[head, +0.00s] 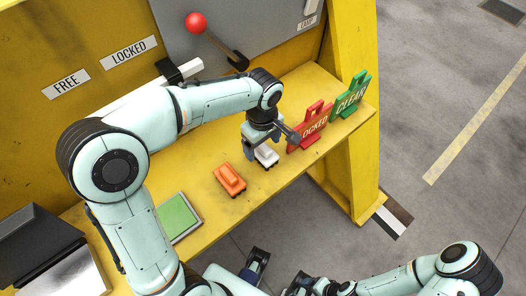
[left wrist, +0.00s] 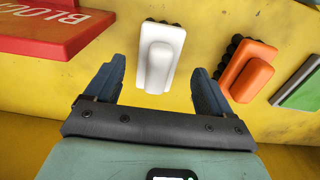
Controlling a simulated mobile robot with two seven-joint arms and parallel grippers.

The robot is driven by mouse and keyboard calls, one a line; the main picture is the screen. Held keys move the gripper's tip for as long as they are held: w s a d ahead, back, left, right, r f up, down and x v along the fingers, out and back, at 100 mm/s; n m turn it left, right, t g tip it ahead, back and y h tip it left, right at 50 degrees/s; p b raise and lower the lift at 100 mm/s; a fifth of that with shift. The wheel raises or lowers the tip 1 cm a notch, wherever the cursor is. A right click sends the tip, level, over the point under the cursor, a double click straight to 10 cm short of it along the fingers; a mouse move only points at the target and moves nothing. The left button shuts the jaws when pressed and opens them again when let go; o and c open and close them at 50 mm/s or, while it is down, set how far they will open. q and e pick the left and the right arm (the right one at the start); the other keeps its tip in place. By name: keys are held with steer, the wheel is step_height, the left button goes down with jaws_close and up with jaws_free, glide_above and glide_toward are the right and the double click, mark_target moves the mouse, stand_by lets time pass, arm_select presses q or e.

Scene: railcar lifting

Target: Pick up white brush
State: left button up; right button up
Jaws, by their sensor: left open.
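The white brush (head: 266,155) lies on the yellow shelf under my left gripper (head: 261,148), which partly covers it in the head view. In the left wrist view the white brush (left wrist: 160,55) has a raised white handle and dark bristles at its edge. It lies ahead of and between the two fingertips of my left gripper (left wrist: 158,72). The fingers are apart with nothing held. My right gripper (head: 298,284) shows only partly at the bottom edge of the head view, and its jaws are unclear.
An orange brush (head: 230,180) lies beside the white one, with a green pad (head: 178,218) further left. A red sign (head: 309,127) and a green "CLEAN" sign (head: 350,97) stand to the right. A red-knobbed lever (head: 196,23) is on the panel behind.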

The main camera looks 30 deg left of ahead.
mark_target(263, 145)
arm_select(q)
step_height(263, 145, down, 4)
steer(key=shift+w+r, duration=0.1)
steer(key=shift+w, duration=0.05)
steer(key=c, duration=1.1)
step_height(263, 145, up, 20)
steer(key=p, duration=0.3)
steer(key=shift+o, duration=0.8)
